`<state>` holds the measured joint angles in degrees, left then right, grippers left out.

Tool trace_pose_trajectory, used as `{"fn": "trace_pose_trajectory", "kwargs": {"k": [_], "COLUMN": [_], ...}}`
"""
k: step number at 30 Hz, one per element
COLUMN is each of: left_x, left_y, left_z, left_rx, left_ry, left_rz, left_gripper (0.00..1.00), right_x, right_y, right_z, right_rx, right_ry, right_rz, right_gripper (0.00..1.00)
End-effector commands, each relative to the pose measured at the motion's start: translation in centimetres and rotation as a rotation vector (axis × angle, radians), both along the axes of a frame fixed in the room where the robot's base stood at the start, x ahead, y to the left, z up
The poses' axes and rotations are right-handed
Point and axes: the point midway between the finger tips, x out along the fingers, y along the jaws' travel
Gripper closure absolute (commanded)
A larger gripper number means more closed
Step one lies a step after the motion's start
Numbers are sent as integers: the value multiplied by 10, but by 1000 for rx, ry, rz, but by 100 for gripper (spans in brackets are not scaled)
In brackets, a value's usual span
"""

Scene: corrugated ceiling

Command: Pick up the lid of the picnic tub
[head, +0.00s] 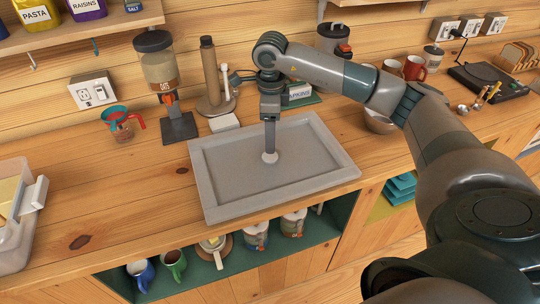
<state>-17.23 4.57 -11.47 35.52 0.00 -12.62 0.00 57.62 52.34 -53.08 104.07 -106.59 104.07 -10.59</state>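A grey, rectangular, shallow piece with a raised rim, which looks like the lid of the picnic tub (235,193), lies flat at the middle of the wooden counter. A small pale round knob (270,158) shows near its centre. My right gripper (270,152) points straight down with its fingertips at this knob. The fingers are seen edge-on, so I cannot tell if they are shut on the knob or only around it. Whether a tub is under the grey piece is not clear. My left gripper is not in view.
A pale container (20,225) is at the left edge. Red mugs (414,68) and a bowl (380,121) are at the right. The counter left of the grey piece is clear.

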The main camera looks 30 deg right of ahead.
Motion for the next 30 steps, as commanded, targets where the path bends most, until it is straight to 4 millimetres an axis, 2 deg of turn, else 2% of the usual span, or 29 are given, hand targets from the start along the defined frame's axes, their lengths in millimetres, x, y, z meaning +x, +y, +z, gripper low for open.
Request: {"fn": "trace_pose_trajectory", "kwargs": {"k": [1,7,20,30], "left_x": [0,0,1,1], "left_y": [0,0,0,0], "left_z": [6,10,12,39], "left_rx": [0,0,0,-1], "left_ry": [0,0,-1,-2], "left_rz": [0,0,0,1], "left_gripper": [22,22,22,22], "right_x": [-1,0,0,2], "right_y": [0,0,0,0], "right_z": [-6,-23,-26,-54], "right_rx": [0,1,1,-1], "right_ry": [5,2,1,4], "right_rz": [0,0,0,0], "right_gripper": [42,42,42,42]}}
